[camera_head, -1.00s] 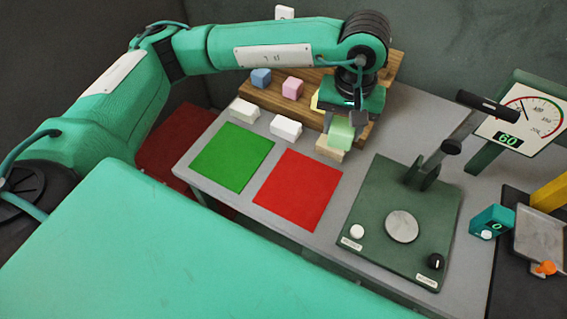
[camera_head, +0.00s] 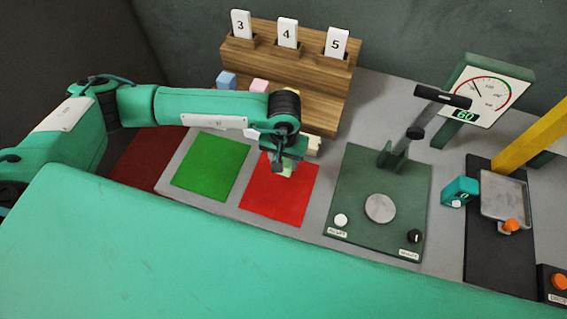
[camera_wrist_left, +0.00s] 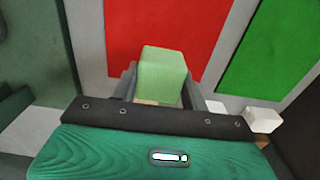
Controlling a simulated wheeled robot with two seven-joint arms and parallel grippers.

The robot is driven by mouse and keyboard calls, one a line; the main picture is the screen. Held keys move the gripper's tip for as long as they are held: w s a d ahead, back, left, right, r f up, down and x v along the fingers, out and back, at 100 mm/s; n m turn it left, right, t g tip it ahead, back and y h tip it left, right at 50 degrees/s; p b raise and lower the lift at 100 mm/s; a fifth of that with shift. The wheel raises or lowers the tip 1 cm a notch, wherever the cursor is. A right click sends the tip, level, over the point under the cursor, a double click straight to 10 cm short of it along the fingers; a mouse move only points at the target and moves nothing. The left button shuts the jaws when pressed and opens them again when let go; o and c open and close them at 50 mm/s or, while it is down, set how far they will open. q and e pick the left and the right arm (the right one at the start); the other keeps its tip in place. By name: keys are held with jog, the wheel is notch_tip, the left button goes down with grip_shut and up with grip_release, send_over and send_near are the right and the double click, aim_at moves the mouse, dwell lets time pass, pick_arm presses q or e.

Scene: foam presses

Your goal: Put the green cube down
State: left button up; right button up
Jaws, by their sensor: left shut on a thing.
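My left gripper (camera_head: 284,168) is shut on the green cube (camera_wrist_left: 162,76), which sits between its two fingers in the left wrist view. In the head view the pale green cube (camera_head: 286,171) shows only in part, under the gripper. It is over the upper part of the red mat (camera_head: 272,205). I cannot tell whether it touches the mat. The red mat also shows behind the cube in the left wrist view (camera_wrist_left: 205,30). My right gripper is not in view.
The green mat (camera_head: 212,166) lies bare left of the red one. A wooden stepped rack (camera_head: 285,65) with cards 3, 4 and 5 stands behind, with blue (camera_head: 226,80) and pink (camera_head: 259,87) cubes. A dark green lever press (camera_head: 350,205) stands right, with a dial gauge (camera_head: 485,95).

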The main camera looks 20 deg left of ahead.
pick_arm(q)
jog(key=shift+f, duration=0.35)
notch_tip(320, 180, down, 3)
jog(key=shift+f+p, duration=0.2)
jog(key=shift+p, duration=0.5)
jog(key=shift+f, duration=0.4)
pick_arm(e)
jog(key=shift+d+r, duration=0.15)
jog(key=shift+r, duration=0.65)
pick_arm(q)
jog(key=shift+f+b, duration=0.25)
jog(key=shift+b, duration=0.05)
jog(key=o, duration=1)
jog(key=shift+r, duration=0.1)
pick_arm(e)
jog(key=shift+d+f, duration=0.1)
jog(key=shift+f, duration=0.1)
